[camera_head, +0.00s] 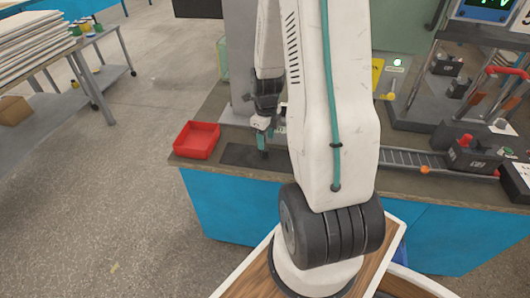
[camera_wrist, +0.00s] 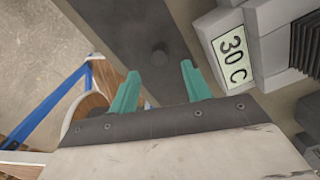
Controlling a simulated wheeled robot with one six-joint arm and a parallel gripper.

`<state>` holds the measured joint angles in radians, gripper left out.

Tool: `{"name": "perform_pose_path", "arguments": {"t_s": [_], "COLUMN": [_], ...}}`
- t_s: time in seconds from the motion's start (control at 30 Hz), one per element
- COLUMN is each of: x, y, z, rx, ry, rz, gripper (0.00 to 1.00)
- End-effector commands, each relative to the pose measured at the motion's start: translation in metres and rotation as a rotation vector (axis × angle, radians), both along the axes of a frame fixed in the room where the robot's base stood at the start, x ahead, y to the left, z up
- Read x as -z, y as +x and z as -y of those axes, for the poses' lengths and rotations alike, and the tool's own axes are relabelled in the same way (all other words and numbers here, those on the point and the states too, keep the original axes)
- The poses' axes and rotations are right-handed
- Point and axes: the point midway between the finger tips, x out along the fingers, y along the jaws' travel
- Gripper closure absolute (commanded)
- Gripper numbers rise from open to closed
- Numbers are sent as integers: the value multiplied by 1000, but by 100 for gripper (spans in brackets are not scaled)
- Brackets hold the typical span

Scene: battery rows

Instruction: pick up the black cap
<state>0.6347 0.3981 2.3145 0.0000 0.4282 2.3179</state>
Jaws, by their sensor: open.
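The black cap (camera_wrist: 160,52) shows in the wrist view as a small dark round shape on a dark mat (camera_wrist: 124,28). It lies just beyond my open gripper (camera_wrist: 160,72), roughly centred between the two teal fingertips and not enclosed by them. In the head view my gripper (camera_head: 263,138) points down over the dark mat (camera_head: 240,155) near the bench's front edge. I cannot make out the cap in the head view.
A red tray (camera_head: 197,139) stands left of the mat. Black devices (camera_head: 472,155) and a slotted rail (camera_head: 410,158) occupy the bench's right side.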

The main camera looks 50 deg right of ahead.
Motion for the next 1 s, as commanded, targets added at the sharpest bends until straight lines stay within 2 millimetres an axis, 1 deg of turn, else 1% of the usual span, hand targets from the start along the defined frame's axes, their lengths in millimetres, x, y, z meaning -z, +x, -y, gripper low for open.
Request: {"name": "perform_pose_path", "arguments": {"t_s": [0.2,0.3,0.4,0.6,0.67,0.7,0.77,1.0], "x": [33,43,47,47,47,47,47,47], "y": [1,2,2,2,2,2,2,2], "z": [-1,-1,-1,-1,-1,-1,-1,-1], "rx": [-2,-2,-2,-3,-3,-3,-3,-3], "ry": [3,2,1,0,0,0,0,1], "rz": [-4,-2,-1,0,0,0,0,-1], "gripper": [52,52,52,52,68,79,96,99]}}
